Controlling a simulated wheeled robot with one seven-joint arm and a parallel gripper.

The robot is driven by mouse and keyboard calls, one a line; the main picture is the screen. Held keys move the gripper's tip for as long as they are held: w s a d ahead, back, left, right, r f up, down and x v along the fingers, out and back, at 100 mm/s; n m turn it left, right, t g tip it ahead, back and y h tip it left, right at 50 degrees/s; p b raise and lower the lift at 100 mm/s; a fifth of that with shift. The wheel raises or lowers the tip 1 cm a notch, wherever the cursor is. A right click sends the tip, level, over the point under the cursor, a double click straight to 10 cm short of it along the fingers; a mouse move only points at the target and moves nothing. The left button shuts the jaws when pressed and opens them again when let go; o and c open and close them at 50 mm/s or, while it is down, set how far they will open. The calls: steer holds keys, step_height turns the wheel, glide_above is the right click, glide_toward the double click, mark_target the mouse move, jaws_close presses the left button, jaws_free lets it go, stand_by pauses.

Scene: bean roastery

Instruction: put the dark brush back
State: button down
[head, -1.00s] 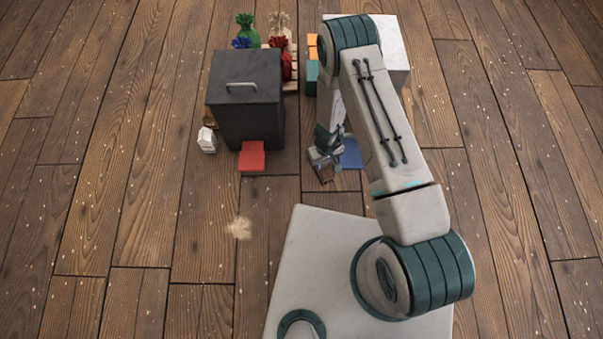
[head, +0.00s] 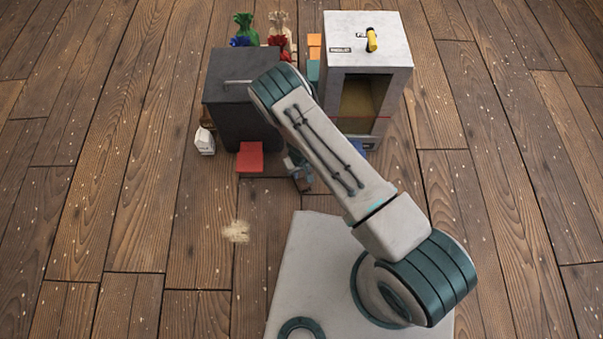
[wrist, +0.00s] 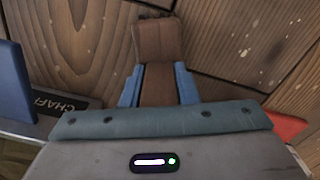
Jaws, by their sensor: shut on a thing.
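My gripper (wrist: 158,88) is shut on the dark brown brush (wrist: 158,42), with its blue fingers on either side of the narrower part. The wider end of the brush points away from the gripper, over the wood floor. In the head view my gripper (head: 297,170) is low, partly hidden by my arm, just right of the red block (head: 250,157). The brush (head: 304,184) shows there only as a small brown patch. No contact between brush and floor can be made out.
A dark box with a handle (head: 232,115) stands behind the red block. A white cabinet (head: 395,80) with an open front stands to the right. A blue panel (wrist: 10,85) is beside a CHAFF label (wrist: 60,103). A pale pile (head: 236,232) lies on the floor.

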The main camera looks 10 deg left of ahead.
steer(key=shift+f, duration=0.2)
steer(key=c, duration=1.1)
jaws_free()
steer(key=shift+f, duration=0.15)
